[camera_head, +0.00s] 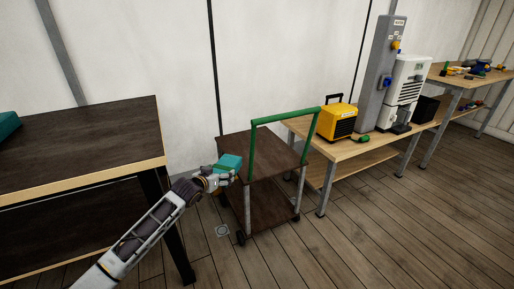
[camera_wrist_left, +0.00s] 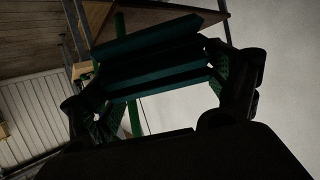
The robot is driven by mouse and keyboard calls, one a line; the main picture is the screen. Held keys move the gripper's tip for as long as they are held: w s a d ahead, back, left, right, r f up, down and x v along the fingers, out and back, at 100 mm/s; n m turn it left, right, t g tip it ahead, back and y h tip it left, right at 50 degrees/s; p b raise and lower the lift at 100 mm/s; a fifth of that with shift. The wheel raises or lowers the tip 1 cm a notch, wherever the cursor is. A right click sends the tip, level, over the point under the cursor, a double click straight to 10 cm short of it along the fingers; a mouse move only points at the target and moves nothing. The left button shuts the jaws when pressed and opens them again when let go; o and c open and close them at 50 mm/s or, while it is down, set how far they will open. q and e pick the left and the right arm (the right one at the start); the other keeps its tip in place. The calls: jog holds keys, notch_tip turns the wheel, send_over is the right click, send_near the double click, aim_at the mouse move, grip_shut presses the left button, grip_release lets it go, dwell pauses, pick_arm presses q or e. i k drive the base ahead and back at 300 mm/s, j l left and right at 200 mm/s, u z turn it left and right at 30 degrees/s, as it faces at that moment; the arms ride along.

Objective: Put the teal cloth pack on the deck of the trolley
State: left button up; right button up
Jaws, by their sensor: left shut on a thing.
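My left gripper (camera_head: 222,181) is shut on the teal cloth pack (camera_head: 230,162), at the left edge of the trolley. In the left wrist view the pack (camera_wrist_left: 160,62) sits between the two fingers of the gripper (camera_wrist_left: 158,92). The trolley has a dark brown deck (camera_head: 272,157), a lower shelf, a green handle frame (camera_head: 253,150) and black castors. In the head view the pack overlaps the left edge of the deck; I cannot tell whether it touches it. The right gripper is not in view.
A dark-topped table (camera_head: 80,140) stands at the left, with another teal object (camera_head: 8,126) on its far left. A wooden bench (camera_head: 350,148) behind the trolley holds a yellow box-shaped unit (camera_head: 337,121), a grey column (camera_head: 381,75) and a white machine (camera_head: 404,90). The visible deck is bare.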

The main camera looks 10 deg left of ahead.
aim_at(256, 147)
jog(key=i+l, duration=0.15)
jog(key=i, duration=0.3)
jog(key=i+l, duration=0.1)
jog(key=i, duration=0.35)
jog(key=i+l, duration=0.15)
jog(key=i, duration=0.25)
